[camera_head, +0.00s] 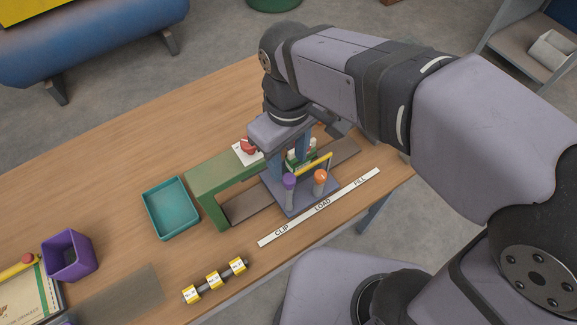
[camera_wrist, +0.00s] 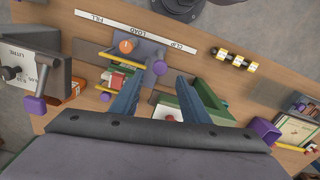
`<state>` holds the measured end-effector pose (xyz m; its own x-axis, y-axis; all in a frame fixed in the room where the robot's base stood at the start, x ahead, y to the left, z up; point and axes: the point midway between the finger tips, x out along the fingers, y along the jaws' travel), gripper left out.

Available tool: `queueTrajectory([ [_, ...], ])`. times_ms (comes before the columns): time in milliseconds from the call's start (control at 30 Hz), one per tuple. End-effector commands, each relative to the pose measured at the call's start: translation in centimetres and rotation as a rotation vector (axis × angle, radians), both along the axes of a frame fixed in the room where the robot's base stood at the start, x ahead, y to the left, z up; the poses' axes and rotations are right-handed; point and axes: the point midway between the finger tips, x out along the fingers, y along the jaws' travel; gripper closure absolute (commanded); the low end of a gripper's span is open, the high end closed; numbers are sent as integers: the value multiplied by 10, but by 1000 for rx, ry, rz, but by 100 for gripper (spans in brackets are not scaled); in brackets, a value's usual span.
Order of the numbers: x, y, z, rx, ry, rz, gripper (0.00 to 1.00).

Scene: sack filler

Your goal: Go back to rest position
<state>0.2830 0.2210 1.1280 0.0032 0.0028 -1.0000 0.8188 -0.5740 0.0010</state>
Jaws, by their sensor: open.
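My gripper (camera_wrist: 161,76) is open in the wrist view, with two blue fingers apart and nothing between them. In the head view it points down over the filler carriage, and the wrist partly hides the fingers. The blue-grey carriage (camera_head: 291,205) sits on a brown track, near the LOAD mark of the white strip (camera_head: 318,208). It carries a purple knob (camera_head: 289,182), an orange knob (camera_head: 320,177) and a yellow bar (camera_head: 314,164). The green frame (camera_head: 207,183) stands left of the gripper, with a red knob (camera_head: 248,147) on a white plate.
A teal tray (camera_head: 171,207), a purple cup (camera_head: 69,255) and a black rod with yellow-white rings (camera_head: 213,280) lie to the left on the wooden table (camera_head: 120,135). The wrist view shows a dark box with a dial (camera_wrist: 30,70) at left. The table's back left is clear.

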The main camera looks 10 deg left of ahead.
Motion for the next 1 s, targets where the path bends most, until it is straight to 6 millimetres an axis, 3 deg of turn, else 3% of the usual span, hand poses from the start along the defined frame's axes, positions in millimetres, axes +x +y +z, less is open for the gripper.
queueTrajectory([
  [200, 0, 0, 13, 1, -1, 0, 58],
  [667, 0, 0, 14, 0, 0, 0, 58],
  [867, 13, -27, -3, -2, 2, -112, 58],
  [1000, 26, -71, -28, -4, 4, -288, 58],
])
